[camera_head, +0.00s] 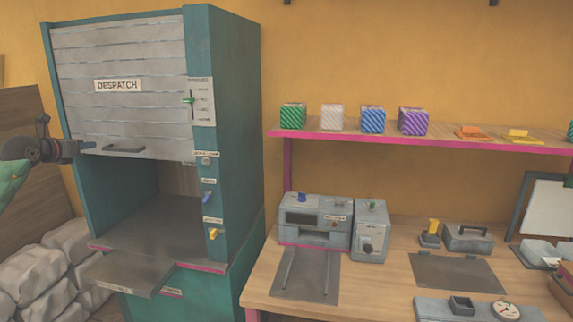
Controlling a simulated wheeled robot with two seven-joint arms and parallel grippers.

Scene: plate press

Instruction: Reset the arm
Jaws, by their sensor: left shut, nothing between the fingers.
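My left arm comes in from the left edge, and its gripper (88,146) is shut and empty. It appears just left of the handle (124,149) on the slatted shutter (120,70) of the teal despatch cabinet (235,130). Whether the fingertips touch the shutter or its handle I cannot tell. The shutter covers the upper part of the cabinet; the lower bay is open and looks empty. My right gripper is not in view.
A grey ledge (128,272) juts from the cabinet's front. Sacks (35,268) lie at the lower left. Right of the cabinet, a wooden bench (385,285) bears a grey press-like machine (315,222). A pink-edged shelf (350,137) above holds several striped blocks.

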